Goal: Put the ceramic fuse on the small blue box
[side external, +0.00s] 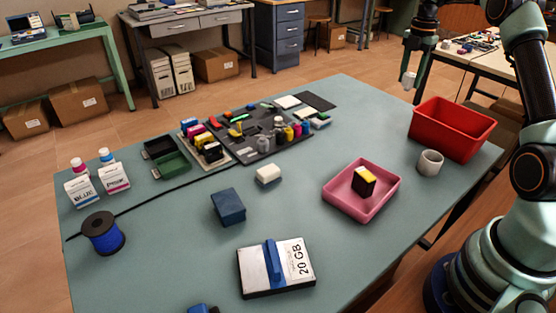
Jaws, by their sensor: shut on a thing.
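My gripper (409,72) is at the upper right, raised above the far right side of the table and pointing down. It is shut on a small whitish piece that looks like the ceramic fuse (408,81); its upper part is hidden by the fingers. The small blue box (228,208) sits on the table left of the middle, well away from my gripper, toward the lower left. Its dark blue top is bare.
A white block (268,173) lies beside the blue box. A pink tray (333,197) holds a yellow-and-black block. A red bin (455,118) and grey cup (430,163) stand at right. A 20 GB drive (252,282) lies in front; a cluttered dark mat (262,148) lies behind.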

